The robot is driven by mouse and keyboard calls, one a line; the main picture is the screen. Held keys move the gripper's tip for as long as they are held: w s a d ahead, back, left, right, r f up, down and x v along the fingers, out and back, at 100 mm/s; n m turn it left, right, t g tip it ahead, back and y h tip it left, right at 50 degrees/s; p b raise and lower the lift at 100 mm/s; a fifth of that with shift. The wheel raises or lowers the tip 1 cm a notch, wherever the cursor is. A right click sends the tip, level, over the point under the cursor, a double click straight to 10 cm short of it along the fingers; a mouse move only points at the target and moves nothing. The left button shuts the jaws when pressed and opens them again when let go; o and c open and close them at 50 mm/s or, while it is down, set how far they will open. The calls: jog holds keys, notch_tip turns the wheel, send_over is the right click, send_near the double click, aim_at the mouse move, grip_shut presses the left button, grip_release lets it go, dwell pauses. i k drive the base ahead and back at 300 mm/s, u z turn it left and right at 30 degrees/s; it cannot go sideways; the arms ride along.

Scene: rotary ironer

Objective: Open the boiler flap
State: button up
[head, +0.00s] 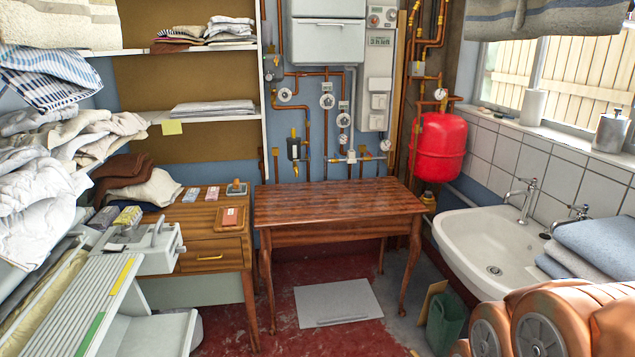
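The boiler (327,8) is a white box on the back wall, at the top middle of the head view, its upper part cut off by the frame. Its lower front panel, which looks like the flap (327,46), has a thin handle bar along its top edge. The flap appears shut, flush with the boiler front. My gripper is not in view. Only copper-coloured links of my arm show at the bottom right, far from the boiler.
A wooden table (338,208) stands below the boiler. Copper pipes with gauges and a red tank (438,147) are nearby. A sink (490,250) is at right, a drawer cabinet (205,235) at left. A grey panel (337,303) lies on the red floor.

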aim_at(314, 41)
jog(key=u, duration=0.15)
jog(key=i, duration=1.7)
jog(key=u, duration=0.55)
jog(key=i, duration=1.6)
jog(key=u, duration=0.25)
